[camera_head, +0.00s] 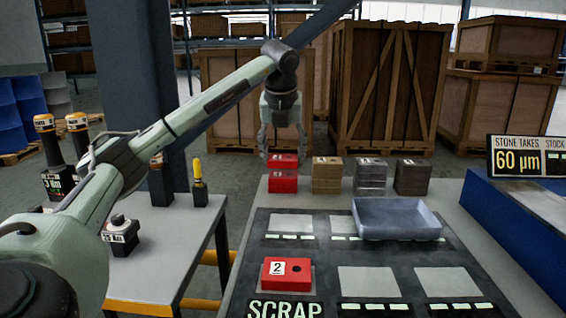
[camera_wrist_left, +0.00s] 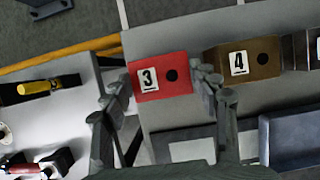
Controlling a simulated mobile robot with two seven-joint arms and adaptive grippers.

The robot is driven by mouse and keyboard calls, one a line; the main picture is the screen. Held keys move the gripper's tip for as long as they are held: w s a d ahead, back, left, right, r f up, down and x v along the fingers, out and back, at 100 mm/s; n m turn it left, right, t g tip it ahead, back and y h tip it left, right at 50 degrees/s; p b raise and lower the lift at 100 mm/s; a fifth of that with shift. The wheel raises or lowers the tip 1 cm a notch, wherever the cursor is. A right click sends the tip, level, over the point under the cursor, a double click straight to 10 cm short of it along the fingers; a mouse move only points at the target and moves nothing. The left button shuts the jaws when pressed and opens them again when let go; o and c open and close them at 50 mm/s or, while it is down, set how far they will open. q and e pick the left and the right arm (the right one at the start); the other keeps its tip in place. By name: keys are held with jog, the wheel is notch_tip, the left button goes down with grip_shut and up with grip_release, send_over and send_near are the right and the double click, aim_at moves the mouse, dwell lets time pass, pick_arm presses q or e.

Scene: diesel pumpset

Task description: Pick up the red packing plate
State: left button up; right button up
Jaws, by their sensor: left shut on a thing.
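A red packing plate (camera_head: 283,160) marked 3, with a dark round hole, is at the top of the red stack (camera_head: 282,183) at the back left of the table. It also shows in the left wrist view (camera_wrist_left: 158,78). My left gripper (camera_head: 283,151) points down from above, with one finger on each side of this plate, shut on it. I cannot tell whether the plate is clear of the red pieces below. Another red plate (camera_head: 287,273) marked 2 lies on the dark mat, above the word SCRAP. My right gripper is not in view.
Brown (camera_head: 326,175), grey (camera_head: 370,178) and dark (camera_head: 412,178) stacks stand in a row to the right. A blue-grey tray (camera_head: 397,232) sits on the dark mat (camera_head: 325,255). A side table (camera_head: 165,240) holds gauges or tools. A "60 µm" sign (camera_head: 520,157) stands at right.

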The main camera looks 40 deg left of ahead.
aim_at(276, 157)
pick_arm(q)
jog(key=r, duration=0.1)
jog(key=s+r, duration=0.1)
jog(key=r, duration=0.1)
jog(key=shift+s+a, duration=0.3)
jog(key=shift+s, duration=0.1)
jog(key=s+a+r+p, duration=0.1)
jog(key=s+a+r, duration=0.1)
jog(key=s+r, duration=0.3)
jog(key=shift+s+a+r, duration=0.35)
jog(key=shift+s+a, duration=0.05)
jog(key=shift+s, duration=1.8)
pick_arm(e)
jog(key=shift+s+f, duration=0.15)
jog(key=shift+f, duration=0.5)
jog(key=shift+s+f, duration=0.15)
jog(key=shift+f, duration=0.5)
